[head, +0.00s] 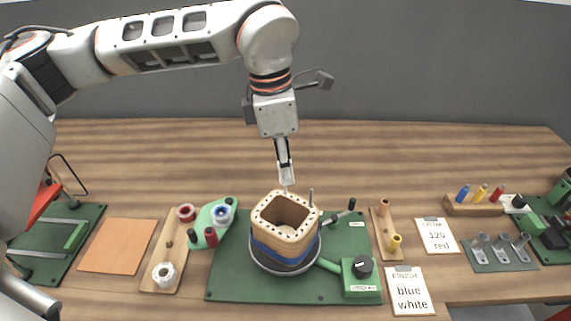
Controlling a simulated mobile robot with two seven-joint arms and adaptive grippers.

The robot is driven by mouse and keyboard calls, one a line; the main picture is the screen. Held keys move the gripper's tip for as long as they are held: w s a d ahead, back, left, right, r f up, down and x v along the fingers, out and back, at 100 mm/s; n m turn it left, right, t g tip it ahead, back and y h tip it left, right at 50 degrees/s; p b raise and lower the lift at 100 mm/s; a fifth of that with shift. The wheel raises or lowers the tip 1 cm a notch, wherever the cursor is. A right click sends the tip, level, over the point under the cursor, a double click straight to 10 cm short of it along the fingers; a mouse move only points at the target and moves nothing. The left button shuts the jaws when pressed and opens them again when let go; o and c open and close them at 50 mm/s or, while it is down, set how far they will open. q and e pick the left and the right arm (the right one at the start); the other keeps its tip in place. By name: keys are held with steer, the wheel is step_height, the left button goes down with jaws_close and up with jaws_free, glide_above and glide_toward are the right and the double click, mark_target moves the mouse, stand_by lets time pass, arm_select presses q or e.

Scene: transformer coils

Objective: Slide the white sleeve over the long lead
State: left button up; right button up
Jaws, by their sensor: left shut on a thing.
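The coil (284,247) stands in the middle on a green board, with a pale wooden top ring with holes and blue and dark bands below. My left gripper (285,172) points straight down over the coil's back edge and is shut on the white sleeve (287,177). The sleeve is upright, and its lower end is just above the coil's rim. A thin lead seems to show right under the sleeve; whether the sleeve is around it I cannot tell. A short grey upright piece (311,196) stands at the rim's back right. My right gripper is not in view.
A green box with a black knob (362,267) sits right of the coil. A wooden tray (159,265) with spools is at left. The table behind the coil is clear.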

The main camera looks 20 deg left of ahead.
arm_select(q)
steer(key=shift+f, duration=0.7)
steer(key=shift+f+b, duration=0.3)
steer(key=shift+b, duration=0.1)
stand_by(0.3)
steer(key=o, duration=0.8)
steer(key=o, duration=0.4)
steer(key=shift+c, duration=0.2)
